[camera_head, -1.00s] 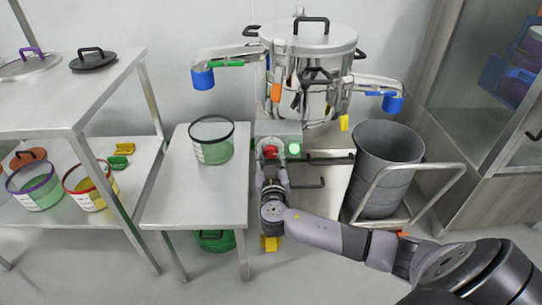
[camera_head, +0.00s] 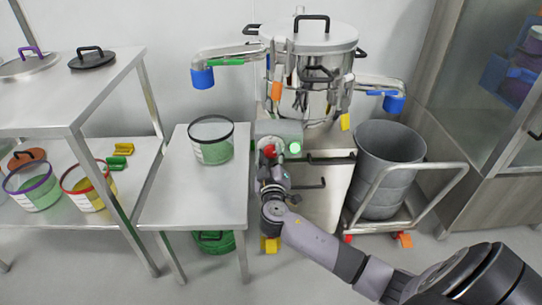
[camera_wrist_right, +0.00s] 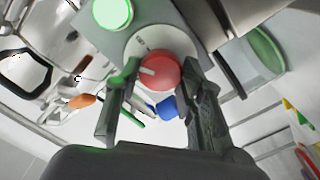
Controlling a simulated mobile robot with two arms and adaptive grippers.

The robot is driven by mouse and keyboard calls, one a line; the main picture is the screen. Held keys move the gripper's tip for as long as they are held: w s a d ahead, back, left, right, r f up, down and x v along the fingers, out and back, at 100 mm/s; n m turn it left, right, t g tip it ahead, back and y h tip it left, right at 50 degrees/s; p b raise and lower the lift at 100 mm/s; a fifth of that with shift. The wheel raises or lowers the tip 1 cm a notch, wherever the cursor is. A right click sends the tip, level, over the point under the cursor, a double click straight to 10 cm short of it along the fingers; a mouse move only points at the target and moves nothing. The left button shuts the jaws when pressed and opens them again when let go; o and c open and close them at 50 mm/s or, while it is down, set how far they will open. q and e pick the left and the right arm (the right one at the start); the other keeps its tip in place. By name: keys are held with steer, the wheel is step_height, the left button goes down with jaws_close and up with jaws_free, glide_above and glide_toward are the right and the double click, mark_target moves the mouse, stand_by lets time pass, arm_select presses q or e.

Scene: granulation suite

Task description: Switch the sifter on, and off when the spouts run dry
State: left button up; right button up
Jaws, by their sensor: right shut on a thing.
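The sifter (camera_head: 318,75) is a steel drum with a lid. Its left spout (camera_head: 222,56) ends in a blue sleeve above a clear tub (camera_head: 211,148); its right spout (camera_head: 372,83) ends in a blue sleeve above a grey bin (camera_head: 388,170). I see no stream below either spout. The control box below the drum carries a glowing green lamp (camera_head: 295,147) and a red knob (camera_head: 268,151). My right gripper (camera_head: 268,164) is shut on the red knob, with a finger on each side in the wrist view (camera_wrist_right: 153,70). My left gripper is out of view.
A steel table (camera_head: 195,205) holds the tub, left of the sifter. A shelf unit (camera_head: 75,120) with lids and tubs stands further left. The bin sits on a wheeled cart (camera_head: 415,215). A glass-door cabinet (camera_head: 490,110) is at the right.

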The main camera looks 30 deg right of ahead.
steer(key=n, duration=0.2)
steer(key=shift+n+p, duration=0.4)
steer(key=shift+n, duration=0.5)
steer(key=n+p, duration=0.3)
steer(key=n, duration=0.4)
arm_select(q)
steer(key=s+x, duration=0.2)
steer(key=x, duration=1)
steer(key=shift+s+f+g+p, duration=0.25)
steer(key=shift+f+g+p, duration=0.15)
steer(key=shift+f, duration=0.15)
arm_select(e)
steer(key=shift+f+n, duration=0.15)
steer(key=shift+n, duration=0.65)
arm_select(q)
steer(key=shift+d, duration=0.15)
arm_select(e)
steer(key=o, duration=1.1)
steer(key=shift+o, duration=0.2)
